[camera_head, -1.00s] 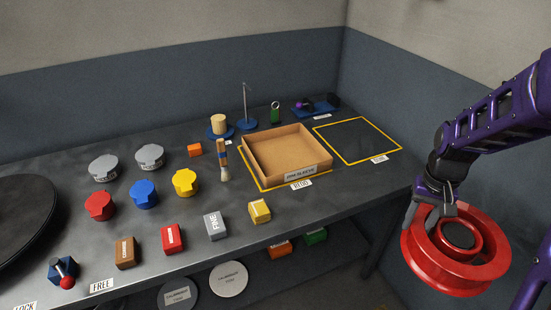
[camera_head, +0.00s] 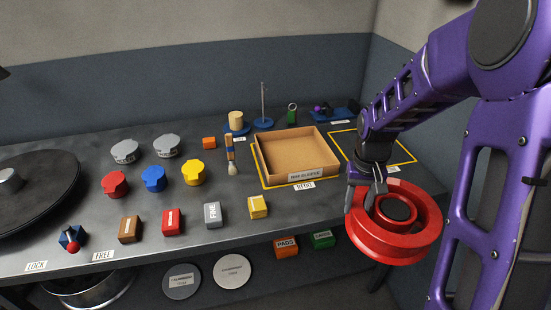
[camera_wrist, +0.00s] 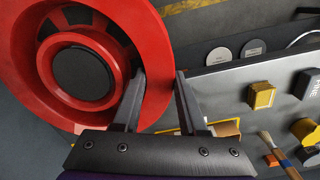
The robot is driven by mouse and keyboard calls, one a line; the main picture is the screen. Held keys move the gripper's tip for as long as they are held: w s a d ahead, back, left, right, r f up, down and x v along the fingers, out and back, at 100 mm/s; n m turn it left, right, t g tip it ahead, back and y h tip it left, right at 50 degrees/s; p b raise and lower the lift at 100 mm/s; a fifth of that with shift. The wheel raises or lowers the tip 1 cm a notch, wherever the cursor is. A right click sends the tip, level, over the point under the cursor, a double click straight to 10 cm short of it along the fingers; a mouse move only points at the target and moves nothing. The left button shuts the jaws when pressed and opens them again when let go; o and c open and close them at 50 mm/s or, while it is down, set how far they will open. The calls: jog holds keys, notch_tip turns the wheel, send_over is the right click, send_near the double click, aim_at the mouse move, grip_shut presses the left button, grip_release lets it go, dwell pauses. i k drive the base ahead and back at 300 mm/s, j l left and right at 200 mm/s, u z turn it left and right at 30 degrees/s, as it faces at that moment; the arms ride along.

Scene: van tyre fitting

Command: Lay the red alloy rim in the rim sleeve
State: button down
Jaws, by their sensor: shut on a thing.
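The red alloy rim (camera_head: 393,248) hangs in the air at the right, in front of the bench's right end. My gripper (camera_head: 370,203) is shut on the rim's wall. In the wrist view the red rim (camera_wrist: 149,75) fills the left side, with one finger inside its wall and one outside. The rim sleeve (camera_head: 297,154) is an open cardboard tray, labelled and empty, at the back right of the bench inside a yellow outline. The rim is right of the sleeve and nearer the camera, apart from it.
Red (camera_head: 115,184), blue (camera_head: 153,178) and yellow (camera_head: 192,172) pots and several small boxes stand left of the sleeve. A brush (camera_head: 230,155) lies close to its left side. A yellow-outlined area (camera_head: 400,151) right of the sleeve is partly hidden by my arm. Lower shelf boxes (camera_head: 287,247) sit below.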

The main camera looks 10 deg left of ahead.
aim_at(294, 157)
jog(key=i+l+u, duration=0.1)
jog(key=u, duration=0.2)
jog(key=l+u, duration=0.3)
jog(key=i+l, duration=0.15)
jog(key=i, duration=0.4)
jog(key=j+u, duration=0.05)
